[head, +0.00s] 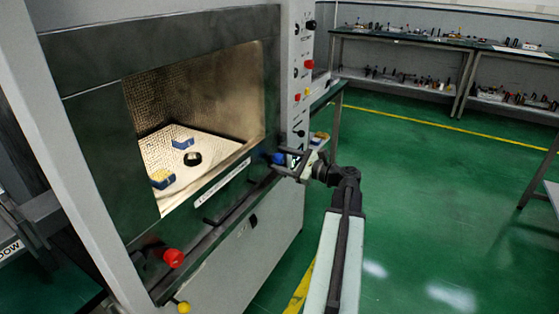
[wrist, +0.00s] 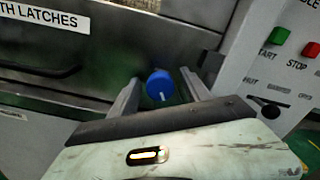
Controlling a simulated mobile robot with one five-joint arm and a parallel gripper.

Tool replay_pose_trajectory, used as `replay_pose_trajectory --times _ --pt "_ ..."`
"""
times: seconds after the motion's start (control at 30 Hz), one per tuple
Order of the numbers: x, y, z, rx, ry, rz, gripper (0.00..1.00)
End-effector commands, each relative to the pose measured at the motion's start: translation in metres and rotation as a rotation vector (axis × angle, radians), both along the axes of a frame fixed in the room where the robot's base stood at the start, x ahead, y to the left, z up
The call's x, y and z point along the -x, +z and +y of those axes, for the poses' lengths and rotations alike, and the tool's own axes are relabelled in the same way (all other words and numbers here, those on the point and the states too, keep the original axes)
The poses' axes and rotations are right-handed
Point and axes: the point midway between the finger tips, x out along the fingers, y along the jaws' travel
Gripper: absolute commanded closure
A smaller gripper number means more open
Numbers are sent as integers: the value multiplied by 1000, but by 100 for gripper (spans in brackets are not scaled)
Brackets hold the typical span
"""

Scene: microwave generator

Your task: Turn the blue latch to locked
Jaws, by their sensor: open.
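The blue latch (wrist: 160,84) is a round blue knob with a white mark on its face, low on the front of the microwave generator. In the wrist view it sits between the two open fingers of my gripper (wrist: 162,88), with a visible space on each side. In the head view the blue latch (head: 278,158) shows at the right end of the lower door edge, just left of my gripper (head: 288,163). I cannot tell how far the fingers reach past the knob.
A red knob (head: 173,258) is at the lower left of the door, with a yellow knob (head: 184,307) below it. A black handle (wrist: 45,72) runs along the front. A control panel with a green start button (wrist: 279,36) stands at the right. Green floor is clear to the right.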

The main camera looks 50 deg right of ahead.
Motion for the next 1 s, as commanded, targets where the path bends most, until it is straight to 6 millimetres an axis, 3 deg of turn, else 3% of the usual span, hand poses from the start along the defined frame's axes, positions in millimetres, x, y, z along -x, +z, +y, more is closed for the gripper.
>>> replay_pose_trajectory --times 0.07,0.2,0.27,0.3,1.0 --pt "0 0 0 0 0 0 50" --pt "0 0 0 0 1 0 88" --pt "0 0 0 0 1 0 100" --pt "0 0 10 0 4 0 100" --pt "1 -1 2 95 7 -21 100"
